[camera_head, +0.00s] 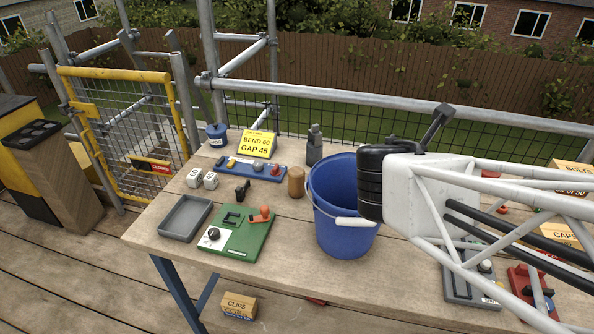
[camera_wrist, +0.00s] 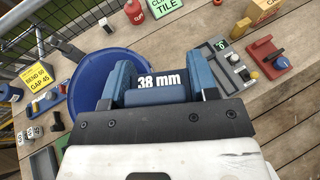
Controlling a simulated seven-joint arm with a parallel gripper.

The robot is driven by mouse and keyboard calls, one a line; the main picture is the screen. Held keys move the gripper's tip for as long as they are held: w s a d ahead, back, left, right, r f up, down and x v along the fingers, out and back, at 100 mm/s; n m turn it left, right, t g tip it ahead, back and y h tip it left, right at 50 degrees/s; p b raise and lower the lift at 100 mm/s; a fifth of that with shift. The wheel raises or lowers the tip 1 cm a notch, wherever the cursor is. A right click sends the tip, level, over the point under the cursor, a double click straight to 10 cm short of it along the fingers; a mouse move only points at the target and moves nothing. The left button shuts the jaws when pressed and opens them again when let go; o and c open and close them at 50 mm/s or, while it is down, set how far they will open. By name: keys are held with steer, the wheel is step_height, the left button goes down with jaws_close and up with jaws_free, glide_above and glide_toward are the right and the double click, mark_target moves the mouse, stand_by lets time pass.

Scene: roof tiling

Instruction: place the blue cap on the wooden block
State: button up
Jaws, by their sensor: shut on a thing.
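My gripper (camera_wrist: 162,85) is shut on a blue piece (camera_wrist: 160,94), seen edge-on between its two fingers; white "38 mm" lettering shows beside it. I take this piece for the blue cap. In the head view the arm reaches in from the right, its dark and white wrist beside the blue bucket (camera_head: 345,225); the fingertips and held piece cannot be made out there. A small upright wooden cylinder (camera_head: 296,182), likely the wooden block, stands on the table left of the bucket, with its top bare. I cannot pick it out in the wrist view.
Left of the bucket are a green board (camera_head: 236,238), a grey tray (camera_head: 185,218), white cubes and a blue rack (camera_head: 252,169). A yellow sign (camera_head: 257,143) and a dark bottle (camera_head: 314,147) stand behind. A grey panel (camera_wrist: 225,70) and red clamp (camera_wrist: 267,57) lie right.

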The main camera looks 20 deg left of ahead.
steer(key=w+a+m+g+h, duration=0.1)
steer(key=w+a, duration=0.6)
steer(key=w, duration=0.2)
steer(key=m+g+h, duration=0.2)
steer(key=m+h, duration=0.1)
glide_above(299, 170)
step_height(299, 170, down, 8)
steer(key=shift+f, duration=2.4)
steer(key=shift+f, duration=0.1)
steer(key=shift+f, duration=3.05)
steer(key=shift+f, duration=1.9)
